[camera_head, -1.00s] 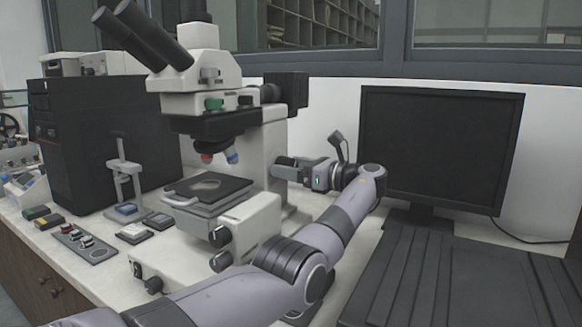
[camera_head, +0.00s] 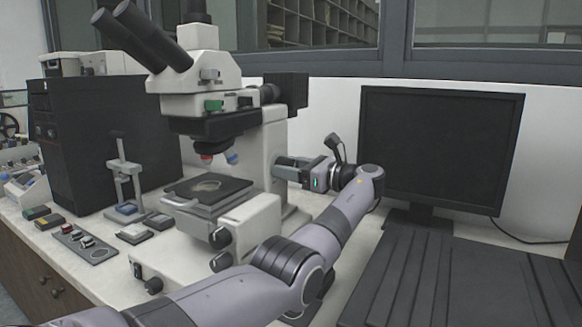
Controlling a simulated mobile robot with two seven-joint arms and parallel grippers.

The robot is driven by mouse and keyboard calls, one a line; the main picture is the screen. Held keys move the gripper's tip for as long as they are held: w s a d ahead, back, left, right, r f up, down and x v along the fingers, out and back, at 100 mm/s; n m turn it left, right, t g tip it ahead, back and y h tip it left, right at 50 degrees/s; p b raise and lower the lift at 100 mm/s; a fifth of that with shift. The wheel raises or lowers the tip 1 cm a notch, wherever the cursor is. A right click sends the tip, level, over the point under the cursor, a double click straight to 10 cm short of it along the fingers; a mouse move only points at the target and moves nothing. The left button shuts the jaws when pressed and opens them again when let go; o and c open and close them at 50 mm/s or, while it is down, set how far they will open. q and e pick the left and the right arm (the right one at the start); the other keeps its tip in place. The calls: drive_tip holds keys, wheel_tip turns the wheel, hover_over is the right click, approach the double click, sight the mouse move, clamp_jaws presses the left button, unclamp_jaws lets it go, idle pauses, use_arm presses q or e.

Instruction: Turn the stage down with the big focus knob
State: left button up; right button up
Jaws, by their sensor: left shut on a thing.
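The pale microscope (camera_head: 262,150) stands on the bench with its eyepieces toward the left. Its dark-topped stage (camera_head: 232,189) sits below the objectives (camera_head: 231,158), with a clear gap between them. My left gripper (camera_head: 284,168) reaches in from the right and is shut at the right side of the stand. The big focus knob there is hidden by the fingers. Two dark knobs (camera_head: 220,238) show at the front of the microscope. My right gripper is not in view.
A black monitor (camera_head: 440,145) stands right of the wrist. A ribbed dark surface (camera_head: 455,280) fills the lower right. A black box (camera_head: 95,140), a small pale stand (camera_head: 125,172) and a button panel (camera_head: 86,244) are at the left. My left forearm crosses in front of the microscope base.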

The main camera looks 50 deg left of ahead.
use_arm(q)
drive_tip(key=shift+n, duration=0.8)
drive_tip(key=n, duration=0.2)
drive_tip(key=shift+s+f+n, duration=0.1)
drive_tip(key=shift+n, duration=0.2)
drive_tip(key=n, duration=0.3)
drive_tip(key=shift+f+n, duration=0.15)
drive_tip(key=shift+n, duration=0.25)
drive_tip(key=shift+f+n+b, duration=0.1)
drive_tip(key=shift+n+b, duration=0.45)
drive_tip(key=shift+n, duration=0.35)
drive_tip(key=n+b, duration=0.1)
drive_tip(key=n, duration=0.1)
drive_tip(key=shift+d+n, duration=0.1)
drive_tip(key=shift+n, duration=0.3)
drive_tip(key=n, duration=0.2)
drive_tip(key=n+b, duration=0.1)
drive_tip(key=n, duration=0.1)
drive_tip(key=shift+s+f+n+g+b, duration=0.1)
drive_tip(key=shift+f+n+g+b, duration=0.05)
drive_tip(key=shift+n+g+b, duration=0.15)
drive_tip(key=n+b, duration=0.1)
drive_tip(key=n, duration=0.3)
drive_tip(key=shift+f+n, duration=0.1)
drive_tip(key=shift+n, duration=0.3)
drive_tip(key=n, duration=0.5)
